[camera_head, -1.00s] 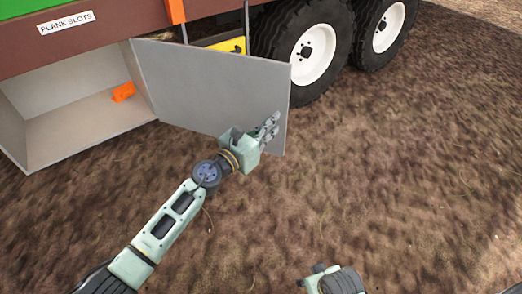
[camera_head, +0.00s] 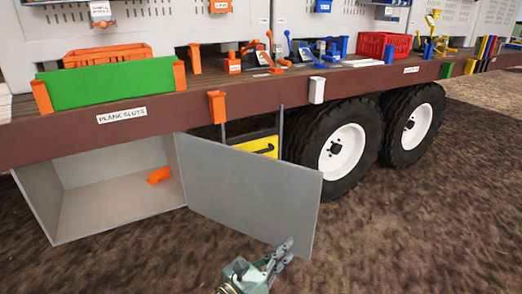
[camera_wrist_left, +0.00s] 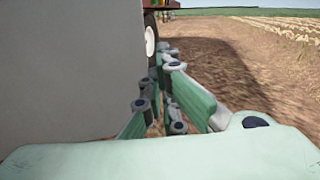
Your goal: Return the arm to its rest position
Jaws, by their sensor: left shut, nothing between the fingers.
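My left gripper (camera_head: 281,256) is shut and empty at the bottom of the head view, in front of the free edge of the open grey door (camera_head: 250,190). In the left wrist view its fingers (camera_wrist_left: 168,90) are together, with the grey door panel (camera_wrist_left: 70,70) close along their left side. I cannot tell whether they touch the door. The door stands swung out from the grey box (camera_head: 115,200) under the trailer. An orange object (camera_head: 158,175) lies inside the box. My right gripper is out of view.
The trailer deck (camera_head: 160,120) carries a green plank (camera_head: 110,85), orange and red crates (camera_head: 384,45) and coloured tools. Two large wheels (camera_head: 343,150) stand right of the door. Bare soil (camera_head: 430,230) is clear at the right and in front.

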